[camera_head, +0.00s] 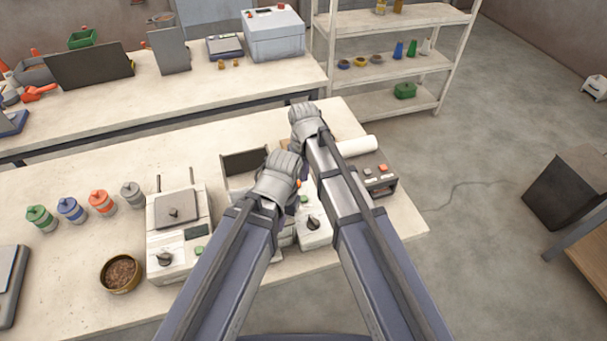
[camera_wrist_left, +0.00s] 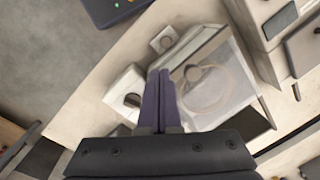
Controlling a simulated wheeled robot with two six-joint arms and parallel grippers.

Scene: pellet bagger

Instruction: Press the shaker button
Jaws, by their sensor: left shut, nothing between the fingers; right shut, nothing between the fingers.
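A white machine (camera_head: 312,232) with a black knob and a green button (camera_head: 304,199) stands at the table's front, partly hidden by my arms. Another white machine (camera_head: 180,262) to its left has a square lid, a black knob and a green button (camera_head: 199,250). I cannot tell which button is the shaker's. My left gripper (camera_head: 276,178) is over the middle machine; its fingertips are hidden in the head view. In the left wrist view my left gripper (camera_wrist_left: 158,76) is shut and empty, its fingers in front of a pale box (camera_wrist_left: 218,84). My right gripper (camera_head: 304,120) is shut, farther back.
Several lidded jars (camera_head: 100,203) and a bowl of pellets (camera_head: 121,273) are at left. A dark unit (camera_head: 378,178) with red buttons and a white roll (camera_head: 358,146) are at right. A shelf (camera_head: 385,65) and a back bench (camera_head: 110,112) stand behind. The table's right front corner is bare.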

